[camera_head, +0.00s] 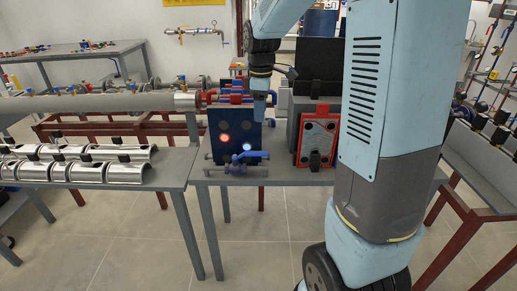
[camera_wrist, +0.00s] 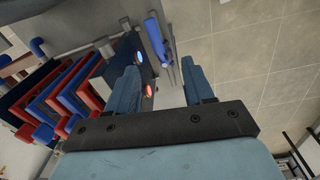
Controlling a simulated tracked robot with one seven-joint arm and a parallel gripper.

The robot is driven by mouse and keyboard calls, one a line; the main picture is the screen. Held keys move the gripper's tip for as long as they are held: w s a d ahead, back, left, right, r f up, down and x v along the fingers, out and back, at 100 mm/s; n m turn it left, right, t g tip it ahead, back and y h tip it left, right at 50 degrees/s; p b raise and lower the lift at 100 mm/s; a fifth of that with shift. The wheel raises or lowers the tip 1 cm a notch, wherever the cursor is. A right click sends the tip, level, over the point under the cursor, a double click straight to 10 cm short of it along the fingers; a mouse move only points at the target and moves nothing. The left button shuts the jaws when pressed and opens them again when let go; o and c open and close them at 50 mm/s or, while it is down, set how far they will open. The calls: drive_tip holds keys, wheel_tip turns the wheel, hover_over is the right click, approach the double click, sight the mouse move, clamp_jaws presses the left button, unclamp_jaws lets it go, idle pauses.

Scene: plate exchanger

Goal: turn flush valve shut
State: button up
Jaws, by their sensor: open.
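The flush valve with its blue lever handle (camera_head: 248,156) sits low in front of a dark blue plate panel, near the front edge of the grey table. The blue handle also shows in the wrist view (camera_wrist: 156,38), beyond and between my fingertips. My gripper (camera_head: 261,118) hangs above the valve, beside the panel and apart from the handle. In the wrist view its two blue fingers (camera_wrist: 160,68) are spread with nothing between them. The front panel (camera_head: 235,136) carries a red-lit lamp (camera_head: 224,138) and a white-lit lamp (camera_head: 247,146).
Stacked blue and red plates (camera_wrist: 65,95) stand close beside my gripper. A red-framed plate (camera_head: 318,138) stands to the right on the table (camera_head: 205,176). Curved silver shells (camera_head: 55,172) lie on the left table. Floor in front of the valve is clear.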

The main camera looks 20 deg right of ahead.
sight(258, 152)
drive_tip(key=shift+n, duration=0.7)
drive_tip(key=f, duration=0.5)
drive_tip(key=w+f, duration=0.1)
drive_tip(key=f, duration=0.4)
drive_tip(key=w+f, duration=0.1)
drive_tip(key=f, duration=0.5)
drive_tip(key=shift+w+f, duration=0.1)
drive_tip(key=shift+w, duration=0.05)
drive_tip(key=shift+c, duration=0.3)
clamp_jaws()
